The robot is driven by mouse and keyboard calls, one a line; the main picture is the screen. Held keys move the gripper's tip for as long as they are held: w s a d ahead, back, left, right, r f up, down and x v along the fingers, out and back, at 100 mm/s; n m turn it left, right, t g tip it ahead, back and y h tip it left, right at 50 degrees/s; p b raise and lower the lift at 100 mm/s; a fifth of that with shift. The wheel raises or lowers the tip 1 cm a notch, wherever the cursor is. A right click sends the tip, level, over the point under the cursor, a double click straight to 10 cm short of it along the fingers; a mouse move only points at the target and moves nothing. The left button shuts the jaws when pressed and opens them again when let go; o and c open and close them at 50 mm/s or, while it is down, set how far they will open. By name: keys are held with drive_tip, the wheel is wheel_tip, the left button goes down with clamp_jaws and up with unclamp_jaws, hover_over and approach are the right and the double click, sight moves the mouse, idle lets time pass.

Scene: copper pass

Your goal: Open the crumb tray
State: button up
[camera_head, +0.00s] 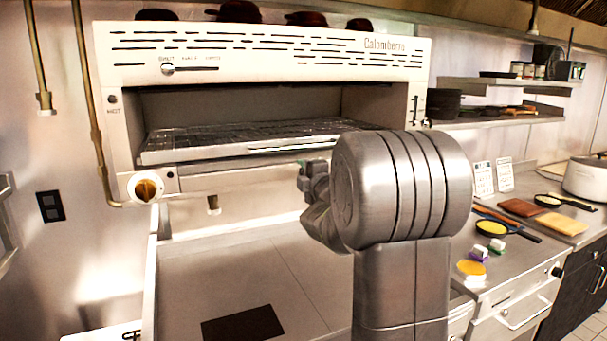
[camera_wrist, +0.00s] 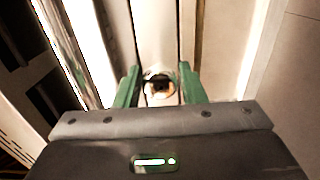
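The white grill (camera_head: 270,50) hangs on the wall with its front open and a wire rack inside. A pale panel (camera_head: 250,183) runs below the rack; I cannot tell for certain that it is the crumb tray. A small brass-coloured piece (camera_head: 213,205) hangs under it. My gripper (camera_head: 304,178) is before the grill's lower edge, right of that piece, partly hidden by my arm. In the wrist view my gripper (camera_wrist: 160,82) has its green fingers apart. A small round brass-and-dark part (camera_wrist: 158,86) shows between them; contact is not clear.
A knob (camera_head: 146,188) sits at the grill's lower left. A steel counter (camera_head: 230,270) with a dark square lies below. At right, a counter holds pans, boards and a white pot (camera_head: 588,178). A shelf (camera_head: 500,120) is above it.

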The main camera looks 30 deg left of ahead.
clamp_jaws()
drive_tip(key=shift+s+d+f, duration=0.1)
drive_tip(key=shift+s+d, duration=0.1)
drive_tip(key=b+v, duration=0.1)
drive_tip(key=v, duration=2.1)
drive_tip(key=shift+s+d, duration=0.2)
drive_tip(key=shift+s, duration=0.05)
drive_tip(key=o, duration=1)
unclamp_jaws()
drive_tip(key=shift+v, duration=6.85)
drive_tip(key=shift+a, duration=0.15)
